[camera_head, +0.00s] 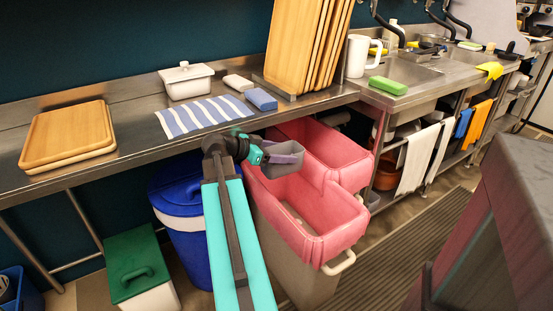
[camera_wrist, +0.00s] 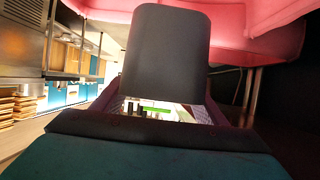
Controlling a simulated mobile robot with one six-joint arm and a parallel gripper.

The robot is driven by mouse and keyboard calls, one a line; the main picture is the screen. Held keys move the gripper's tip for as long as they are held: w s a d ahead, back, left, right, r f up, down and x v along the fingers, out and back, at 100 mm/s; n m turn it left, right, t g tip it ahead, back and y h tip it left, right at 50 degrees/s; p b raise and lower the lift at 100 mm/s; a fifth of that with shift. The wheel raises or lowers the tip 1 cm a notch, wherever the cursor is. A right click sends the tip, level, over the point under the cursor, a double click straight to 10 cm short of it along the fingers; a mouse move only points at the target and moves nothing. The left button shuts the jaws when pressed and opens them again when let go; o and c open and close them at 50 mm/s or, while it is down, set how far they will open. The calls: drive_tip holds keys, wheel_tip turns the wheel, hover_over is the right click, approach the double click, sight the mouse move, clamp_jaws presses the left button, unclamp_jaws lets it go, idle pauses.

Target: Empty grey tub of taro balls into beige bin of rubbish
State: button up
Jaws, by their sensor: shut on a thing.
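My gripper (camera_head: 266,153) is shut on the grey tub (camera_head: 290,148) and holds it above the left side of the beige bin (camera_head: 282,250). The bin has a pink liner (camera_head: 330,235) folded over its rim and stands open. In the wrist view the tub (camera_wrist: 170,50) fills the middle as a dark grey shape, with pink liner (camera_wrist: 240,12) beyond it. The tub looks tilted in the wrist view, but I cannot tell how far. The taro balls are not visible, and the tub's inside is hidden. The bin's visible inside shows no clear contents.
A second pink-lined bin (camera_head: 335,150) stands just behind. A blue lidded bin (camera_head: 180,205) is at the left, and a green-lidded box (camera_head: 132,262) is further left. The steel counter (camera_head: 135,105) with a striped cloth (camera_head: 203,115) runs behind my gripper.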

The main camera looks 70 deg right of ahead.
sight(275, 165)
drive_tip(key=shift+w+a+f, duration=0.7)
drive_tip(key=shift+a+f, duration=0.2)
drive_tip(key=shift+w, duration=0.1)
drive_tip(key=shift+f, duration=0.25)
drive_tip(key=shift+f, duration=1.35)
drive_tip(key=shift+r+y+p, duration=0.3)
drive_tip(key=shift+s+d+r+t+y+p, duration=0.15)
drive_tip(key=shift+r+t+y+p, duration=0.55)
drive_tip(key=shift+p, duration=1.95)
drive_tip(key=shift+s+d+r+t+y+p, duration=0.1)
drive_tip(key=shift+r+t+y+p, duration=0.2)
drive_tip(key=shift+t+y+p, duration=1.5)
drive_tip(key=shift+s+d+y+p, duration=0.35)
drive_tip(key=shift+d+y+p, duration=0.2)
drive_tip(key=shift+p, duration=2.4)
drive_tip(key=shift+s+d+y+p, duration=0.1)
drive_tip(key=shift+d+y+p, duration=0.05)
drive_tip(key=shift+y+p, duration=0.3)
